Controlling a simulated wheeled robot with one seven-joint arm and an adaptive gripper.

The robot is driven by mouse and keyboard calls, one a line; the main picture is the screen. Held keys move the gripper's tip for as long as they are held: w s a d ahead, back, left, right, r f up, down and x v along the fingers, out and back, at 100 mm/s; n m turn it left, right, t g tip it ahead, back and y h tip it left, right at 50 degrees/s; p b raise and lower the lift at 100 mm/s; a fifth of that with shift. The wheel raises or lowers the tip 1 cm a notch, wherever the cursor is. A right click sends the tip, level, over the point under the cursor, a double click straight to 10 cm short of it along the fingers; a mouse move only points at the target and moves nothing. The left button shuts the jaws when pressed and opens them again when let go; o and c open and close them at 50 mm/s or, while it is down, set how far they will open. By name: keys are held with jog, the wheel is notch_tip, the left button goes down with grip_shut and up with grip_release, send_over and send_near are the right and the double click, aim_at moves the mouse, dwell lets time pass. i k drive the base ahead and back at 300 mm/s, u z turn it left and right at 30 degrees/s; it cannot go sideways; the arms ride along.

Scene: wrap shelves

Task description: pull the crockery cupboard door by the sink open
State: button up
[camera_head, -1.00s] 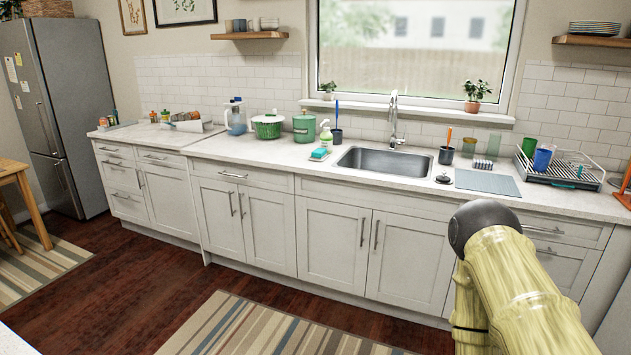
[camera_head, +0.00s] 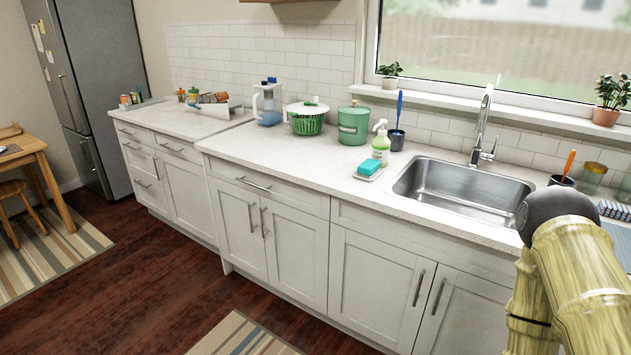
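The white cupboard doors under the sink are shut: a left door (camera_head: 376,285) with an upright bar handle (camera_head: 419,288), and a right door (camera_head: 462,320) with its own bar handle (camera_head: 438,296). The sink (camera_head: 463,190) is set in the counter above them. Left of these is another shut pair, a left door (camera_head: 233,222) and a right door (camera_head: 297,255), under a drawer (camera_head: 268,188). No crockery inside is visible, so I cannot tell which is the crockery cupboard. My arm shows at the lower right, covering part of the counter and cupboards. My gripper is not in view.
The counter (camera_head: 225,141) holds a green pot (camera_head: 353,124), a salad spinner (camera_head: 307,120), a soap bottle (camera_head: 381,147) and a sponge (camera_head: 368,167). Dark wooden floor (camera_head: 150,285) lies clear before the cupboards, with a striped rug (camera_head: 243,338). A fridge (camera_head: 85,80), table and stool stand left.

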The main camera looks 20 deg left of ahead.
aim_at(297, 242)
jog(key=i, duration=1)
jog(key=u, duration=2.75)
jog(key=i, duration=2.8)
jog(key=z, duration=3.35)
